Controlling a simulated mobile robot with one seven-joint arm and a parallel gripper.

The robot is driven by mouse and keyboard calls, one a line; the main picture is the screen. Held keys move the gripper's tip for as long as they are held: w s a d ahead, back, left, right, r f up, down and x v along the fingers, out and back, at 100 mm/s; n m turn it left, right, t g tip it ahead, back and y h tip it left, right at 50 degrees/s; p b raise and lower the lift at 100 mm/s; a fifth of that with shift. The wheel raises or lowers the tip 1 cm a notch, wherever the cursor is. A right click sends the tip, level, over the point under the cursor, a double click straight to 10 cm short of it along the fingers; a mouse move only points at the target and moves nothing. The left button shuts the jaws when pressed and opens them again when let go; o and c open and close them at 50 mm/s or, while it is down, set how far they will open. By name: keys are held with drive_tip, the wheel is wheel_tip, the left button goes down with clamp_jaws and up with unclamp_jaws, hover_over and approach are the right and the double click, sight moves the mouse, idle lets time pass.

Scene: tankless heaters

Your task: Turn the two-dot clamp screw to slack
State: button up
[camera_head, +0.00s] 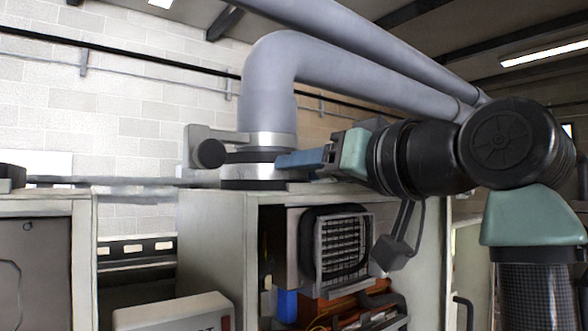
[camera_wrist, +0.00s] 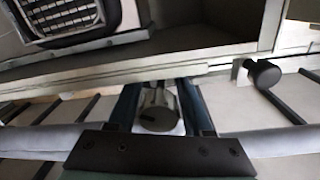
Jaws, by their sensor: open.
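My gripper (camera_head: 285,161) reaches from the right along the cabinet top to the metal clamp band (camera_head: 268,141) at the foot of the grey pipe elbow. In the wrist view my gripper (camera_wrist: 158,88) is open, one blue finger on each side of a small dark-grey faceted metal screw head (camera_wrist: 159,110). The fingers look apart from it. No dot marks can be made out, so I cannot tell whether this is the two-dot screw. In the head view the screw head is hidden. A black round knob (camera_head: 209,153) sits left of the clamp; a similar knob (camera_wrist: 263,73) shows right of my fingers.
The grey pipe (camera_head: 270,88) rises from the cabinet and bends right, above my arm. The heater cabinet (camera_head: 218,224) is open-fronted, with a square grille (camera_head: 343,248) inside. Another cabinet (camera_head: 45,260) stands at left. A light box (camera_head: 172,312) is low in front.

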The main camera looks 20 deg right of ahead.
drive_tip(key=shift+s+d+r, duration=0.15)
drive_tip(key=shift+s+d, duration=0.05)
drive_tip(key=shift+s, duration=0.35)
drive_tip(key=shift+c, duration=0.8)
clamp_jaws()
drive_tip(key=shift+n, duration=0.3)
drive_tip(key=shift+n+b, duration=0.6)
drive_tip(key=shift+n, duration=0.4)
drive_tip(key=shift+n+b, duration=0.4)
drive_tip(key=shift+n, duration=1.1)
drive_tip(key=shift+r, duration=0.1)
